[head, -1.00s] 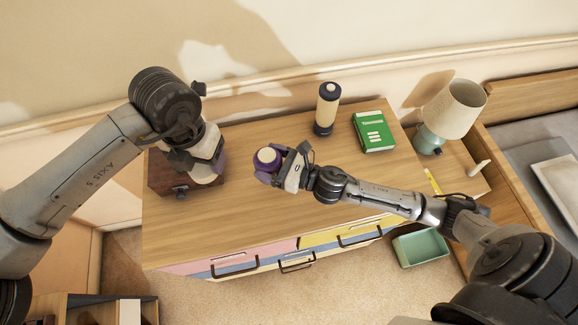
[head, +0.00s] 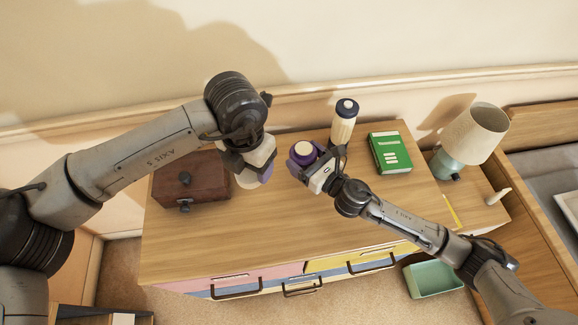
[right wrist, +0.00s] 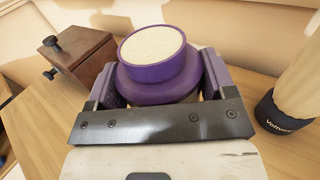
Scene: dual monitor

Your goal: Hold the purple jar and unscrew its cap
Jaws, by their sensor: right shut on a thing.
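The purple jar (head: 304,149) shows its pale round top in the head view, above the right-centre part of the dresser top. In the right wrist view the jar (right wrist: 155,82) has a cap (right wrist: 153,46) with a purple rim and cream top, seated on its wider purple body. My right gripper (head: 308,163) is shut around the jar's body from the right. I cannot tell if the jar's base touches the dresser. My left gripper (head: 256,176) hangs pointing down left of the jar, apart from it. Its fingers are partly hidden, so its opening is unclear.
A dark wooden box (head: 186,183) stands at the dresser's left. The dresser top (head: 230,235) is clear in front.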

